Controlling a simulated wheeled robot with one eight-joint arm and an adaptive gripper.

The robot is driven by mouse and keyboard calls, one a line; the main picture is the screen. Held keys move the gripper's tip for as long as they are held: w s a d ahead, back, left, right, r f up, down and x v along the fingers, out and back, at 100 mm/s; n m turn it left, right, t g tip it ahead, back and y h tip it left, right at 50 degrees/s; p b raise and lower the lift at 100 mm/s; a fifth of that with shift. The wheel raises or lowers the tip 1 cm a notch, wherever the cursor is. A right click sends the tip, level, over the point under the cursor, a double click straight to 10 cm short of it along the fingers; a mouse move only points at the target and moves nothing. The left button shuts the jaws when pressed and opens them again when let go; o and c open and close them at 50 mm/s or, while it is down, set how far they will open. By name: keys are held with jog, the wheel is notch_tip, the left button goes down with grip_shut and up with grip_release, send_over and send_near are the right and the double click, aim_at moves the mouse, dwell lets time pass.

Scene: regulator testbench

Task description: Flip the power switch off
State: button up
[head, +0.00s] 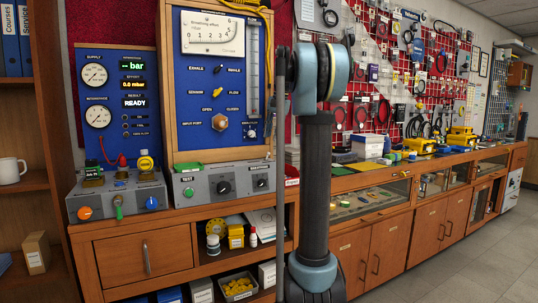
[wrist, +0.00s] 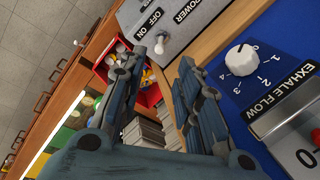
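The grey panel (wrist: 205,14) with the labels POWER, ON and OFF is at the top of the wrist view. A small pale part by the labels, perhaps the switch (wrist: 163,36), shows at the tip of my left finger. I cannot tell its position or whether the finger touches it. My gripper (wrist: 174,54) is open, with a gap between its two dark blue fingers and nothing held. Its fingertips are close to the panel's lower edge. In the head view my arm stands in front of the bench, and neither the gripper nor the power switch can be made out.
A blue panel with a white EXHALE FLOW knob (wrist: 241,60) is right of my gripper. A red bin (wrist: 118,72) with small parts is to its left. In the head view, grey control boxes (head: 225,181) stand on the wooden bench (head: 185,262). The floor at right is clear.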

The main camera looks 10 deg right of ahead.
aim_at(266, 160)
jog(key=x, duration=0.9)
grip_shut()
